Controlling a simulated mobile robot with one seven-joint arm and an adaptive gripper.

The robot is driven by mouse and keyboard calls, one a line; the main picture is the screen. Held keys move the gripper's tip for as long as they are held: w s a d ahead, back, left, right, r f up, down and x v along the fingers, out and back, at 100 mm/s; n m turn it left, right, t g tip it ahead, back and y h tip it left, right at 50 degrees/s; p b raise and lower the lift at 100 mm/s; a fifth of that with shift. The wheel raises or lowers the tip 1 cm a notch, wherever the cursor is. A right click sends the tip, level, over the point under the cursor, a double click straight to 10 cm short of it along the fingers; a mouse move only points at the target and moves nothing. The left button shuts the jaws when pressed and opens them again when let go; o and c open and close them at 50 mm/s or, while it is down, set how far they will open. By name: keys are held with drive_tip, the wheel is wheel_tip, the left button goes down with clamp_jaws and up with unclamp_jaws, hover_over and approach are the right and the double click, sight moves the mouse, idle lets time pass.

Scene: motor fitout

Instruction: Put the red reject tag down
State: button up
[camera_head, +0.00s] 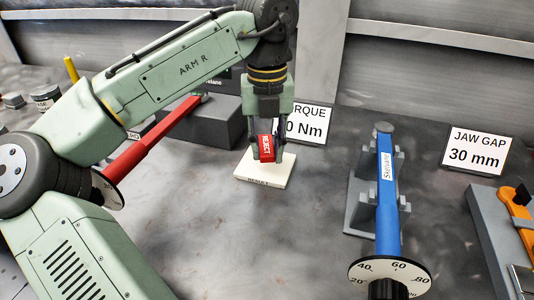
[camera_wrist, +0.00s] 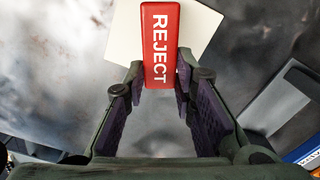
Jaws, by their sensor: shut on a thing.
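The red reject tag (camera_head: 266,147) is a small red block with white "REJECT" lettering. My gripper (camera_head: 267,155) is shut on it, with a finger on each side. In the wrist view the tag (camera_wrist: 160,45) sits between the fingertips of my gripper (camera_wrist: 157,75), its lettering facing the camera. Below it in the head view is a flat cream plate (camera_head: 264,177) with partly hidden lettering on its front edge. The plate (camera_wrist: 200,30) also shows behind the tag in the wrist view. I cannot tell whether the tag touches the plate.
A blue torque wrench (camera_head: 387,190) rests on a grey stand to the right. A red wrench (camera_head: 150,140) lies behind my arm at left. Cards read "0 Nm" (camera_head: 308,124) and "JAW GAP 30 mm" (camera_head: 478,151). An orange tool (camera_head: 515,205) is at far right.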

sight(267, 152)
drive_tip(key=shift+f, duration=1.5)
drive_tip(key=shift+f, duration=0.1)
drive_tip(key=o, duration=1)
wheel_tip(267, 152, up, 12)
drive_tip(key=shift+r, duration=0.15)
